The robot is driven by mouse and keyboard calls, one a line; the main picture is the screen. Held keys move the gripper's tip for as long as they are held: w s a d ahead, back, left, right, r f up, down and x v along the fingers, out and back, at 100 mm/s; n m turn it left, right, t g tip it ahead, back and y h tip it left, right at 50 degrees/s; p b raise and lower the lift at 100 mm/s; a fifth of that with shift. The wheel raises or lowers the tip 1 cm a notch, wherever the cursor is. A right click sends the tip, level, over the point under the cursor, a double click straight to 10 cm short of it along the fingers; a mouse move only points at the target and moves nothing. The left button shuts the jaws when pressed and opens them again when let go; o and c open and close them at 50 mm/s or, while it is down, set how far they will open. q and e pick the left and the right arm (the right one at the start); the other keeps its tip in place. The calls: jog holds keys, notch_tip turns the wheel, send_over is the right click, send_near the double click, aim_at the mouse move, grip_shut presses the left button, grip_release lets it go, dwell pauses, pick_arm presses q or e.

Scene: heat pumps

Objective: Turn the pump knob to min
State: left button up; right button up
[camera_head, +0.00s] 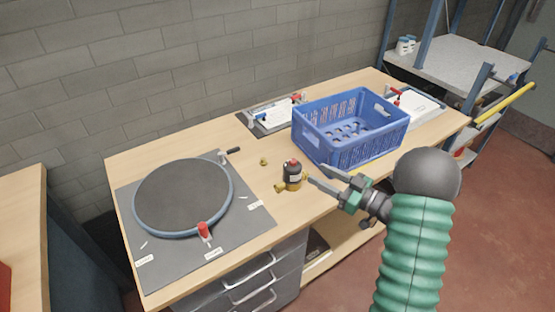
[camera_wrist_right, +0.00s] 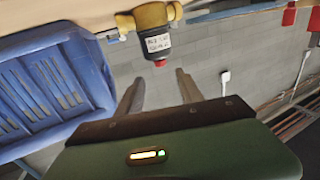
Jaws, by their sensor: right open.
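The pump (camera_head: 292,174) stands upright on the wooden table, with a brass body, a dark labelled housing and a small red knob (camera_head: 294,161) on top. My right gripper (camera_head: 317,174) is open and empty just right of the pump, its fingers pointing at it. In the right wrist view the scene appears upside down: the pump (camera_wrist_right: 155,35) and its red knob (camera_wrist_right: 160,63) lie ahead of the two spread fingers (camera_wrist_right: 158,78). The fingers appear apart from the knob. Its setting cannot be read. My left gripper is not in view.
A blue crate (camera_head: 350,150) stands right of the pump, close behind my right gripper. A grey board with a round dark plate (camera_head: 183,197) and a red-handled part (camera_head: 204,230) lies left. A small brass piece (camera_head: 264,161) lies near the pump. Metal shelves (camera_head: 440,66) stand at the right.

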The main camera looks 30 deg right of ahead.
aim_at(293, 162)
jog(key=x, duration=1.3)
jog(key=shift+b, duration=0.4)
grip_shut()
